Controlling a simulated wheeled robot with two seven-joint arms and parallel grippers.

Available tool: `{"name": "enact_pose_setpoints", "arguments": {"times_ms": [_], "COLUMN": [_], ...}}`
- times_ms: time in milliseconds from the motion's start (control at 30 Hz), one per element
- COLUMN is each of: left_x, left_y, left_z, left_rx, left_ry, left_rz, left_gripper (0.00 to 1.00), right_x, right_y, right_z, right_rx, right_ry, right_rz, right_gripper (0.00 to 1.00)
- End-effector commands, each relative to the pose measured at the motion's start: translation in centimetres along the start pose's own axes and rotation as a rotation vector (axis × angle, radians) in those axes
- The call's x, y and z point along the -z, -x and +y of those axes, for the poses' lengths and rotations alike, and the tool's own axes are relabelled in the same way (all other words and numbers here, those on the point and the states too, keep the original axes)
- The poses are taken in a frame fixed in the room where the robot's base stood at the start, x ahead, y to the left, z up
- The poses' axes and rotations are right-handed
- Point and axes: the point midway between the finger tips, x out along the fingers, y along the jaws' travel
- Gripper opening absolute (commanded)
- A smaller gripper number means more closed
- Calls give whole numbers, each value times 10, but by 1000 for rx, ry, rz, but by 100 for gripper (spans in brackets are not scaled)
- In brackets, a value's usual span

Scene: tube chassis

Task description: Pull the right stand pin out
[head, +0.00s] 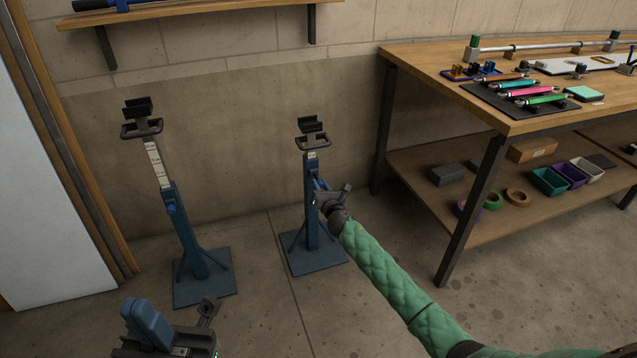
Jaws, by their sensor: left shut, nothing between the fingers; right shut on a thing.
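The right stand (310,205) is a blue post on a square base plate, with a dark two-handled cradle on top and little of its pale inner column showing. My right gripper (321,198) is at the right side of this post, at upper-middle height. It is shut on the right stand pin (320,184), a small blue part mostly hidden by the fingers. I cannot tell how deep the pin sits in the post. My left gripper (205,312) is low at the bottom left, shut and empty, apart from both stands.
The left stand (186,235) has its marked inner column (157,163) raised and a blue pin (171,207) at its post. A wooden workbench (420,63) with tools and a lower shelf of bins stands at right. A wall shelf (200,13) hangs above. Floor between the stands is clear.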

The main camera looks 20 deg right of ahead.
Motion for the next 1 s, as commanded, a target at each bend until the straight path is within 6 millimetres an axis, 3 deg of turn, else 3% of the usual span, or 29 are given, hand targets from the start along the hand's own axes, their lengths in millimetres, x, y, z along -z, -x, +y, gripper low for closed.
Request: {"name": "enact_pose_setpoints", "arguments": {"times_ms": [167, 200, 300, 667, 1000], "left_x": [0, 0, -1, -1, 2], "left_y": [1, 1, 0, -3, -7], "left_z": [0, 0, 0, 0, -3], "left_rx": [-2, -2, -4, -5, -12], "left_ry": [0, 0, 1, 2, -21], "left_rz": [0, 1, 4, 8, 1], "left_gripper": [0, 0, 0, 0, 0], "right_x": [3, 3, 3, 2, 2], "right_y": [1, 2, 1, 6, 52], "right_z": [0, 0, 0, 0, 0], "right_rx": [-1, -2, -1, -1, -1], "right_ry": [1, 1, 1, 1, 0], "right_rz": [3, 3, 3, 3, 4], "right_gripper": [0, 32, 46, 46, 46]}}
